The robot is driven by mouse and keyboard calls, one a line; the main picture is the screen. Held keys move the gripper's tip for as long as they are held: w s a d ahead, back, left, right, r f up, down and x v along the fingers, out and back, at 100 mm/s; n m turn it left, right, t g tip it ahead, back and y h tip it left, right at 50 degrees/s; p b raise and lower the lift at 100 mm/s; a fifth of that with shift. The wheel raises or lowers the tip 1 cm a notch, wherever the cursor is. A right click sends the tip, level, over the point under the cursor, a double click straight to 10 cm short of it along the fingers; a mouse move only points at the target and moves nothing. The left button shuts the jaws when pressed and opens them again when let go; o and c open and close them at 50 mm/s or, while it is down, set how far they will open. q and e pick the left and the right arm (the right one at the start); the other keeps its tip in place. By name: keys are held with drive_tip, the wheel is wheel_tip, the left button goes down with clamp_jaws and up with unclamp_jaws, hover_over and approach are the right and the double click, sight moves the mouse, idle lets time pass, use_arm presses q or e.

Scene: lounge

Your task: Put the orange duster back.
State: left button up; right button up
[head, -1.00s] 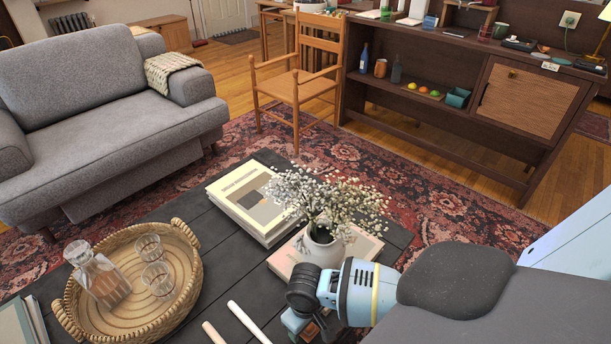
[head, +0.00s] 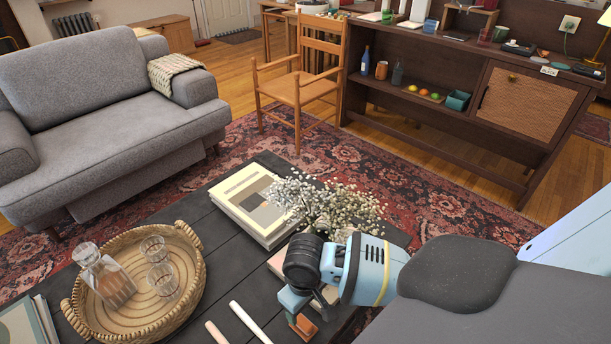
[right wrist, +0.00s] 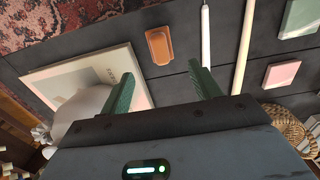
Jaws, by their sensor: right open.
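The orange duster (right wrist: 159,46) is a small rounded block lying on the dark table top (right wrist: 90,48) in the right wrist view, just beyond my fingertips. In the head view the orange duster (head: 303,327) shows partly, below my right gripper (head: 300,306), which covers some of it. In the right wrist view my right gripper (right wrist: 160,78) is open, its two green fingers apart with nothing between them. My left gripper is not in view.
A white stick (head: 249,322) and a cream stick (head: 216,332) lie beside the duster. A wicker tray (head: 75,310) with glassware stands left. Books (head: 245,204) and a flower vase stand behind the gripper. A pink block (right wrist: 282,74) and a green block (right wrist: 300,18) also show.

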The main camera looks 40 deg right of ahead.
drive_tip(key=shift+r, duration=0.65)
drive_tip(key=s+a+f+t+y, duration=0.35)
drive_tip(key=s+a+f, duration=0.55)
drive_tip(key=s, duration=0.4)
drive_tip(key=s+d+r+n+t+h, duration=0.1)
drive_tip(key=s+d+t, duration=0.2)
drive_tip(key=s, duration=1.3)
drive_tip(key=shift+r+h, duration=0.1)
drive_tip(key=shift+h, duration=0.15)
